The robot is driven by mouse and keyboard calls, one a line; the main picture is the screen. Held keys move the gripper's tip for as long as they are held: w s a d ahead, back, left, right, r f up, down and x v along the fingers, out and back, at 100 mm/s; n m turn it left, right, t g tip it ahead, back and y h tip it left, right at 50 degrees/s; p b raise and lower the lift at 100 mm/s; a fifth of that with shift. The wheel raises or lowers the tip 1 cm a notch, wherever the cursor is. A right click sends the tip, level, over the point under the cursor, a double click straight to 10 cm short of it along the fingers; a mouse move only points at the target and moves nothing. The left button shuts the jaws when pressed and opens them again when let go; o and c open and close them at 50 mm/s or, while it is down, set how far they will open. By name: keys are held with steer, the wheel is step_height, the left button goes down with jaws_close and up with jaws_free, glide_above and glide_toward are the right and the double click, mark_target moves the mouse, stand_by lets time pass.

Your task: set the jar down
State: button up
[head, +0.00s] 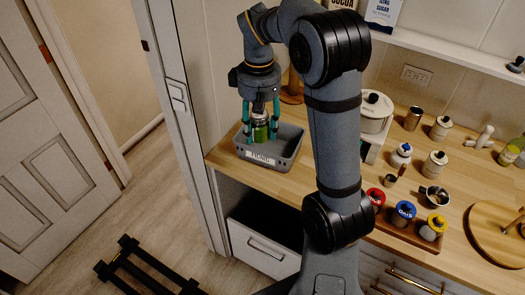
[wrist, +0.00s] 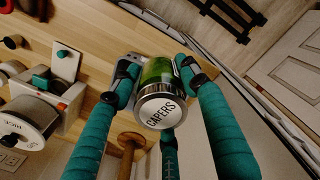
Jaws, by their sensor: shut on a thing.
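A glass jar (head: 261,132) with green contents is held upright between the teal fingers of my gripper (head: 260,136). In the wrist view the jar (wrist: 158,72) shows its silver lid, labelled CAPERS, towards the camera, with the fingers of my gripper (wrist: 158,66) around it. In the head view the jar is over or inside a grey bin (head: 283,158) with a white label on its front, at the left end of the wooden counter. I cannot tell whether the jar's base touches the bin floor.
Several small jars and a rack with red, blue and yellow lids (head: 404,210) stand further right. A round wooden board (head: 497,235) lies at the right edge.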

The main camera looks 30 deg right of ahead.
steer(key=w+d+f+n, duration=0.1)
steer(key=d+f, duration=0.1)
steer(key=d, duration=0.4)
steer(key=w+d+f, duration=0.2)
steer(key=d, duration=0.4)
steer(key=w+d+f+n, duration=0.1)
steer(key=d+f, duration=0.1)
steer(key=d, duration=0.3)
steer(key=shift+w+d+f+n+b, duration=0.25)
steer(key=shift+d+f+n+b, duration=0.05)
steer(key=shift+d+f, duration=0.1)
steer(key=shift+w+d+f, duration=0.15)
steer(key=shift+f, duration=0.15)
steer(key=p, duration=0.2)
glide_above(269, 151)
step_height(269, 151, down, 7)
steer(key=shift+r, duration=0.15)
step_height(269, 151, down, 4)
steer(key=shift+r+p, duration=0.1)
steer(key=shift+p, duration=0.75)
steer(key=shift+f, duration=0.25)
steer(key=shift+f+b, duration=0.15)
steer(key=shift+b, duration=0.15)
steer(key=o, duration=1.3)
